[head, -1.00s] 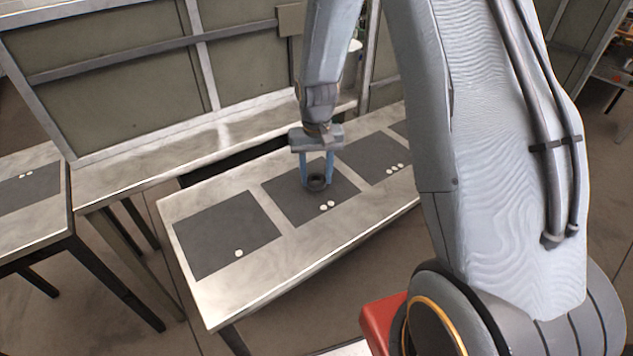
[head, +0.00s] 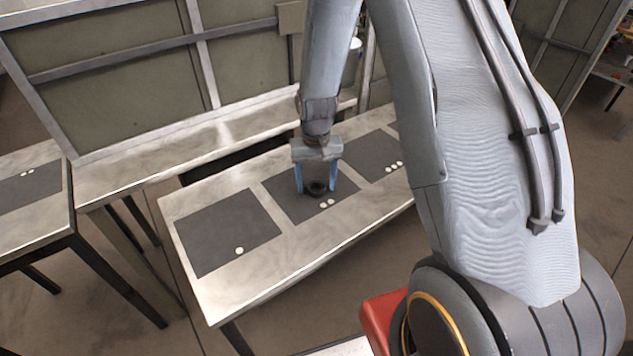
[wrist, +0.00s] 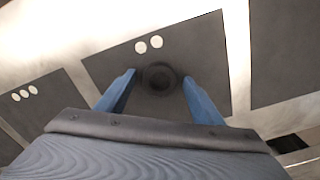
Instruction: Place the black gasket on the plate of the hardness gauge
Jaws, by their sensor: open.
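The black gasket (head: 317,189) is a dark ring lying on the middle dark mat with two white dots (head: 283,203). In the wrist view the gasket (wrist: 160,78) lies between the two blue fingers, with a gap on each side. My gripper (head: 316,187) is open around it, pointing down, its fingertips close to the mat; I cannot tell whether they touch it. In the wrist view my gripper (wrist: 158,88) holds nothing. I cannot make out the hardness gauge or its plate in these views.
A mat with one white dot (head: 220,230) is bare on the left of the table, and a mat with three dots (head: 374,152) is on the right. A side table (head: 28,222) stands far left. A framed panel (head: 120,90) rises behind the bench.

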